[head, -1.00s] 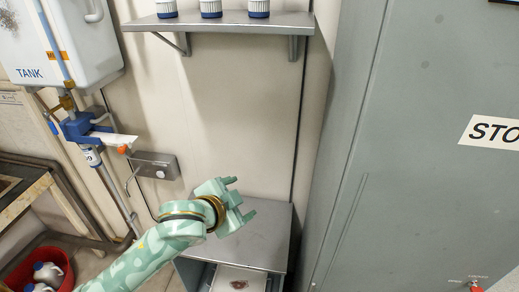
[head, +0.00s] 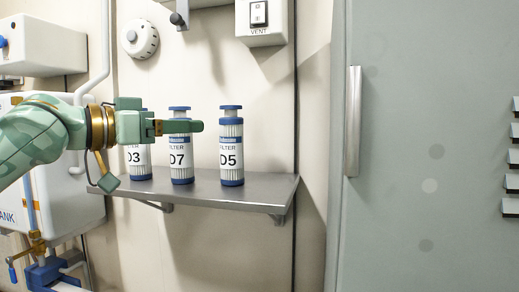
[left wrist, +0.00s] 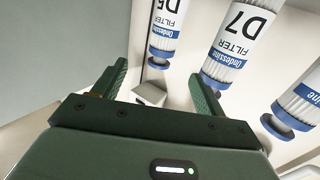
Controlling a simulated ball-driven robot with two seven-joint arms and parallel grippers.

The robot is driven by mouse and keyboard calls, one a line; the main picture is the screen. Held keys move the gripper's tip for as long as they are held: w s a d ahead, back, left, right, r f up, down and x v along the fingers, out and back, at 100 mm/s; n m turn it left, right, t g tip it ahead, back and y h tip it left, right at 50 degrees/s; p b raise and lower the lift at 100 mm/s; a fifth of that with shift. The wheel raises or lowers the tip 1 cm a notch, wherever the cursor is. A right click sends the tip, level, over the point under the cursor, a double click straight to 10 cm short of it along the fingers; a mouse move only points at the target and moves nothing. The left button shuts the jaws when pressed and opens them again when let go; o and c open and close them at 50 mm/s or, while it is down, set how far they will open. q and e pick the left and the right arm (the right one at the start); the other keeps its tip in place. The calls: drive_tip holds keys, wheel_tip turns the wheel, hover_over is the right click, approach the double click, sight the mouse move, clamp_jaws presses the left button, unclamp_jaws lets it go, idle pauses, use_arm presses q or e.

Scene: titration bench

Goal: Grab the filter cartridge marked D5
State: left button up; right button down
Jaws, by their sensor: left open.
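The filter cartridge marked D5 (head: 231,155), white with blue cap and base, stands upright at the right of the row on the wall shelf (head: 250,194). It also shows in the left wrist view (left wrist: 166,28), cut off by the top edge. My left gripper (head: 196,126) is in front of the D7 cartridge (head: 181,160), its fingers pointing right, left of D5. In the left wrist view its two fingers (left wrist: 158,84) are spread with nothing held between them. My right gripper is not in view.
The D3 cartridge (head: 141,160) stands left of D7, partly hidden by my left gripper. A grey cabinet (head: 430,120) with a vertical handle (head: 352,120) rises at the right. A vent switch box (head: 262,22) is on the wall above D5. The shelf right of D5 is clear.

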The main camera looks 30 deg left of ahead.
sight(222, 119)
use_arm(q)
drive_tip(key=x, duration=0.3)
drive_tip(key=r+p+x, duration=0.1)
drive_tip(key=x, duration=0.2)
drive_tip(key=shift+d+r+p, duration=0.1)
drive_tip(key=shift+p, duration=0.2)
drive_tip(key=w, duration=0.4)
drive_tip(key=shift+f, duration=0.35)
drive_tip(key=shift+w+d+r+p, duration=0.25)
drive_tip(key=shift+w+d+p, duration=0.05)
drive_tip(key=shift+d+p, duration=0.2)
drive_tip(key=p+x, duration=0.1)
drive_tip(key=x, duration=0.2)
drive_tip(key=shift+w+a, duration=0.1)
drive_tip(key=shift+w, duration=0.15)
drive_tip(key=shift+w+f, duration=0.2)
drive_tip(key=shift+w, duration=0.2)
drive_tip(key=shift+s, duration=0.15)
drive_tip(key=shift+s+r, duration=0.15)
drive_tip(key=shift+s, duration=0.05)
drive_tip(key=c, duration=1.5)
drive_tip(key=shift+w, duration=0.1)
drive_tip(key=shift+c, duration=0.2)
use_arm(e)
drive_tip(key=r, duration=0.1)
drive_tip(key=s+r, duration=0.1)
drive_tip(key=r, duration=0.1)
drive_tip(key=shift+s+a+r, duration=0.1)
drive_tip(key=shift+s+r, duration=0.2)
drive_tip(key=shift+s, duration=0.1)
